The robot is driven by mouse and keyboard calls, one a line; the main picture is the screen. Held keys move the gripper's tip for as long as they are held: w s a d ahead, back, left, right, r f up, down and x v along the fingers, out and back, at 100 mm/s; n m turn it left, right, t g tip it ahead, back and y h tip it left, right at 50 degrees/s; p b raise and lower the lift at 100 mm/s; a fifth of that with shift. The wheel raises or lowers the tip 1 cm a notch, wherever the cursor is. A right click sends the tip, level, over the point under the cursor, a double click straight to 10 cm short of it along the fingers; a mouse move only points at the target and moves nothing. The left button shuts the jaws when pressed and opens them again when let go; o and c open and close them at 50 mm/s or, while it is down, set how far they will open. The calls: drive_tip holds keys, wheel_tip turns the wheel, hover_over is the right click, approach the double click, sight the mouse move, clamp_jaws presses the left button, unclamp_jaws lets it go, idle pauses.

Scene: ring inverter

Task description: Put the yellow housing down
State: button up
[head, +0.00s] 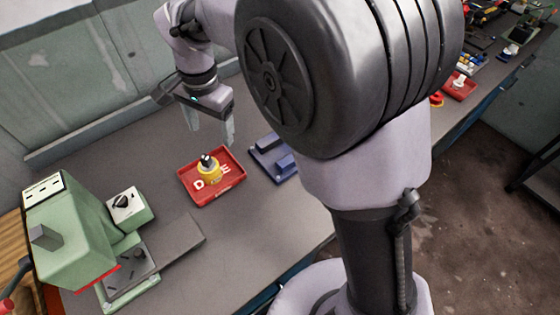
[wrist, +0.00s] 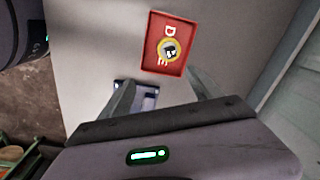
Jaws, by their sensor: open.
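The yellow housing (head: 209,172) sits upright in the red tray (head: 233,188) marked with white letters, with a dark and pale part in its top. In the wrist view the yellow housing (wrist: 169,50) shows from above inside the red tray (wrist: 150,52). My gripper (head: 212,138) is open and empty, above the bench and behind the tray, apart from the housing. In the wrist view its two fingers (wrist: 160,95) are spread, with the tray beyond them.
A blue fixture (head: 272,157) stands just right of the tray; part of it shows between my fingers in the wrist view (wrist: 148,92). A green machine (head: 70,232) with a switch box (head: 128,208) stands at the left. Another red tray (head: 459,87) lies far right. Bench in front of the tray is clear.

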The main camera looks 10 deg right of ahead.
drive_tip(key=s+d+r+n+t+y, duration=0.1)
drive_tip(key=s+d+r+t, duration=0.1)
drive_tip(key=s+d+r, duration=0.4)
drive_tip(key=s+d+r+n+t, duration=0.15)
drive_tip(key=s+d+r, duration=0.25)
drive_tip(key=s+d, duration=0.4)
drive_tip(key=s+d+f+t, duration=0.1)
drive_tip(key=s+f, duration=0.1)
drive_tip(key=s, duration=0.5)
drive_tip(key=shift+s+d+f+n+t, duration=0.2)
drive_tip(key=shift+s+d+n+t, duration=0.05)
drive_tip(key=shift+d+n+t, duration=0.1)
drive_tip(key=shift+f+b, duration=0.35)
